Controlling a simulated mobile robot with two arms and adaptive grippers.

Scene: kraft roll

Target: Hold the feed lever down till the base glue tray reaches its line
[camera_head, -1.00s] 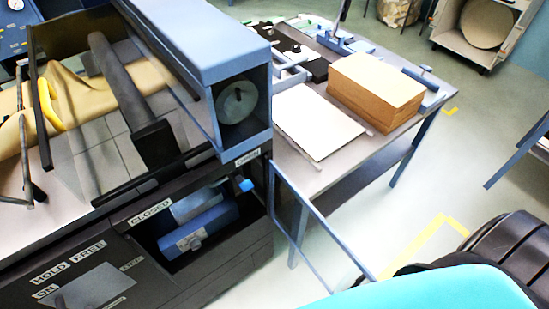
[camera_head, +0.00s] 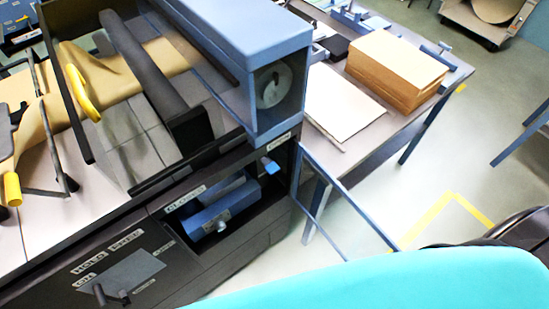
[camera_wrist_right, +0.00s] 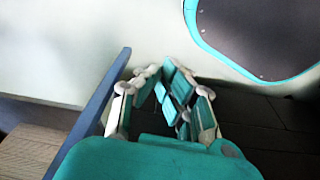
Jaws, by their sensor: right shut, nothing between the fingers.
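The black machine (camera_head: 60,260) is at the left of the head view. An open bay in its front holds a blue unit (camera_head: 222,212) with a round knob, which I cannot be sure is the glue tray. A small blue tab (camera_head: 270,165) sticks out at the bay's upper right, and a dark handle (camera_head: 118,297) shows on the lower panel. I cannot tell which is the feed lever. No glue level or line is readable. My right gripper (camera_wrist_right: 163,74) is shut and empty in the right wrist view, apart from these parts. My left gripper is not in view.
A blue open frame (camera_head: 345,215) juts out at the machine's right corner. Behind it a table carries a stack of brown sheets (camera_head: 397,70) and a pale sheet (camera_head: 340,107). Kraft paper (camera_head: 110,75) runs over the machine's top. Floor with yellow tape (camera_head: 440,218) is clear.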

